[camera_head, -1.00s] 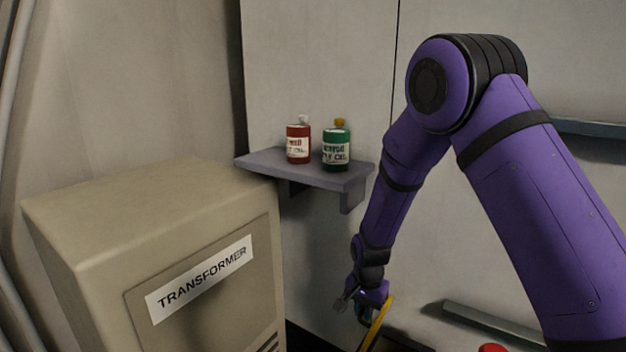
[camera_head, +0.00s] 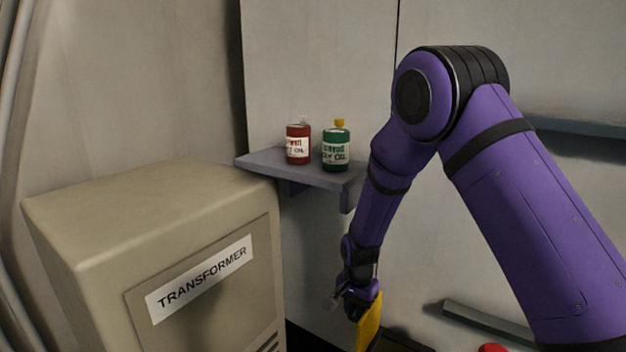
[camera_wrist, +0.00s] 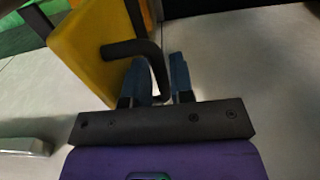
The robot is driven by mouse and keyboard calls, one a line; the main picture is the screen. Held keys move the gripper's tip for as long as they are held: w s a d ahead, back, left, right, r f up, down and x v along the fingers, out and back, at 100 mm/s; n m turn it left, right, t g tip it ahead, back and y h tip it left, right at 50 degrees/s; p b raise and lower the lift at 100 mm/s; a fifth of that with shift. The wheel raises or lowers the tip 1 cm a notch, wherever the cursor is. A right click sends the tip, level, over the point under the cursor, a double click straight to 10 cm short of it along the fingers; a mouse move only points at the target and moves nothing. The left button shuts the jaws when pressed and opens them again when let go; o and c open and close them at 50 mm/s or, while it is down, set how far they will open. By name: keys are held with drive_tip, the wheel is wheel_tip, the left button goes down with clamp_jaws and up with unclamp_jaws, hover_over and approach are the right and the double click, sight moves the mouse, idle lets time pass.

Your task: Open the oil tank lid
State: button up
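The yellow oil tank lid (camera_head: 369,322) shows at the bottom of the head view, standing steeply tilted beside my gripper (camera_head: 352,302). In the wrist view the lid (camera_wrist: 88,45) fills the upper left and carries a bent black handle (camera_wrist: 130,48). The two blue fingers of my gripper (camera_wrist: 160,80) are on either side of the handle's end, and the gripper looks shut on it. The tank under the lid is mostly hidden in the head view.
The transformer cabinet (camera_head: 150,230) stands at left. A wall shelf (camera_head: 305,175) holds a red bottle (camera_head: 298,145) and a green bottle (camera_head: 336,148). A red object (camera_head: 492,348) shows at the bottom edge. A grey ledge (camera_head: 485,322) lies at lower right.

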drive_tip(key=shift+o, duration=1.1)
drive_tip(key=shift+a+r, duration=0.1)
drive_tip(key=shift+r, duration=4.55)
